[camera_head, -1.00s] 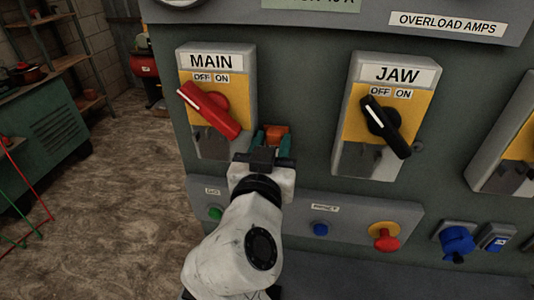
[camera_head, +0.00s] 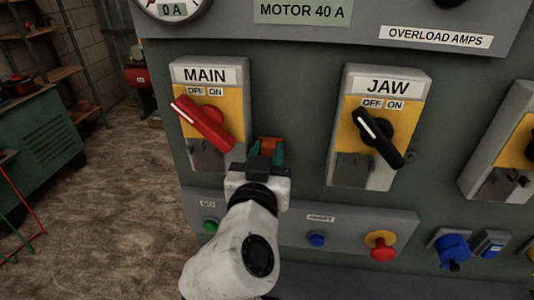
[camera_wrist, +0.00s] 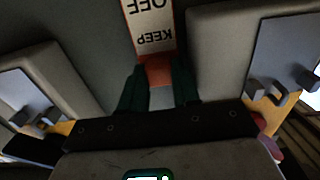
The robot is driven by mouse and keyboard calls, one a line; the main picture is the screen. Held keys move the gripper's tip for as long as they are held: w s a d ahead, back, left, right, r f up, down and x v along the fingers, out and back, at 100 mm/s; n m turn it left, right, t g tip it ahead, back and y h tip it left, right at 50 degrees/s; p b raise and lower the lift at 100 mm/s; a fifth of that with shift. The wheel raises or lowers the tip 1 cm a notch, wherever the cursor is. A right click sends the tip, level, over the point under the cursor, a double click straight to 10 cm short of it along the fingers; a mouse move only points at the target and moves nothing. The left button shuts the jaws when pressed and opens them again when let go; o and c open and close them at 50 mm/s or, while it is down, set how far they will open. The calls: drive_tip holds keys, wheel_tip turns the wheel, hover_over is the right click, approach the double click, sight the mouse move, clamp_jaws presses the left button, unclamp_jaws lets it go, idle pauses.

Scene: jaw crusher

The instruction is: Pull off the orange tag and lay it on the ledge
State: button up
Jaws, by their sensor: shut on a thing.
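My gripper (camera_head: 266,154) is shut on the orange tag (camera_head: 268,143), in front of the panel between the MAIN and JAW switches. In the wrist view the dark green fingertips (camera_wrist: 158,75) sit either side of the tag's orange end (camera_wrist: 157,70). The tag's white face, reading KEEP OFF upside down in this view, extends beyond the fingers. Most of the tag is hidden in the head view. A grey ledge-like surface (camera_head: 345,284) runs along the bottom of the panel; I cannot tell if it is the ledge meant.
The MAIN switch (camera_head: 207,125) with its red handle is close left of my gripper. The JAW switch (camera_head: 382,140) with its black handle is to the right. A lower button strip has a green button (camera_head: 210,225), a blue button (camera_head: 317,239) and a red mushroom button (camera_head: 381,246).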

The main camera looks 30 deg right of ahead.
drive_tip(key=shift+s+a, duration=0.1)
drive_tip(key=shift+a, duration=0.05)
drive_tip(key=shift+b+v, duration=0.5)
drive_tip(key=shift+v, duration=1.85)
